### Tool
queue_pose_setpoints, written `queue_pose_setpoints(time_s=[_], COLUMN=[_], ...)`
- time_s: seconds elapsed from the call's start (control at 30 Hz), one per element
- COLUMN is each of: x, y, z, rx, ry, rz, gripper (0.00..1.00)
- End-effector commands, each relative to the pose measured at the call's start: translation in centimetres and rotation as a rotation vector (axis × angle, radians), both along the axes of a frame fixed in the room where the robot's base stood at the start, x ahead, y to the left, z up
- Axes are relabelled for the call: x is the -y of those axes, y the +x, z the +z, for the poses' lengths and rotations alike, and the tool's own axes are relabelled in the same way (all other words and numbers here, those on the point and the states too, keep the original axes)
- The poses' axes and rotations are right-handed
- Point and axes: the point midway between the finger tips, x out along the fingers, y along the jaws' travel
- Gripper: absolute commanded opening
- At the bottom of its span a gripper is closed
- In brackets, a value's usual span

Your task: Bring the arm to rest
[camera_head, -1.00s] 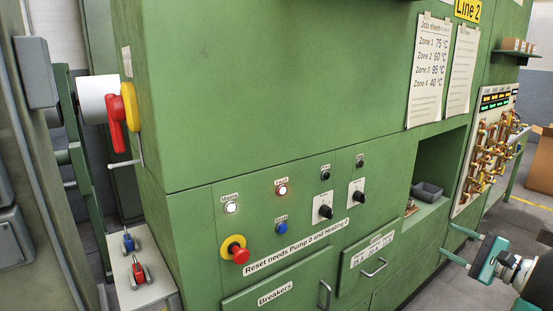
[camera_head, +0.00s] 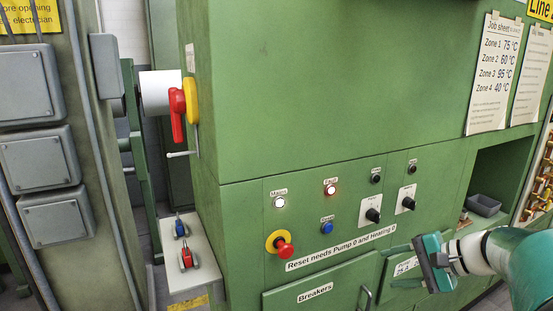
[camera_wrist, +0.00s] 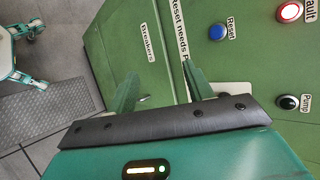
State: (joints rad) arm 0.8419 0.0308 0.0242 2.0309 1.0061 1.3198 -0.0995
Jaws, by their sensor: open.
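My gripper (camera_head: 388,266) shows at the lower right in the head view, on the teal end of my arm, which comes in from the right edge. Its two green fingers are apart, with nothing between them. It is in front of the green cabinet (camera_head: 320,90), over the right lower drawer and its label, partly hiding them. In the wrist view the open fingers (camera_wrist: 160,76) point at the cabinet front, near the "Breakers" label (camera_wrist: 148,42) and the blue Reset button (camera_wrist: 217,32). I cannot tell whether a finger touches the cabinet.
A red emergency knob (camera_head: 284,250), lit lamps and black selector knobs (camera_head: 373,215) sit on the panel. A red-handled switch (camera_head: 178,113) sticks out at the cabinet's left. A small shelf (camera_head: 190,272) holds two padlock-like items. Grey boxes (camera_head: 43,178) stand left. Open floor shows in the wrist view.

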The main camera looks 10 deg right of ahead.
Motion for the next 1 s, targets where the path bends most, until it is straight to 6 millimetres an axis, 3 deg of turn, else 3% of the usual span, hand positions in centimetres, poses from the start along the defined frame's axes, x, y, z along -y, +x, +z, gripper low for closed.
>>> queue_pose_setpoints(time_s=[0.03,0.2,0.4,0.7,1.0], x=[-3.2,-10.4,-15.7,-18.8,-19.0], y=[-0.6,-4.1,-8.7,-13.5,-14.1], z=[0.1,-0.7,-1.4,-1.6,-1.6], rx=[-0.023,-0.079,-0.049,0.133,0.178], ry=[-0.075,-0.348,-0.688,-1.123,-1.203], rz=[0.07,0.276,0.493,0.722,0.755], gripper=[0.51,0.51,0.51,0.51,0.51])
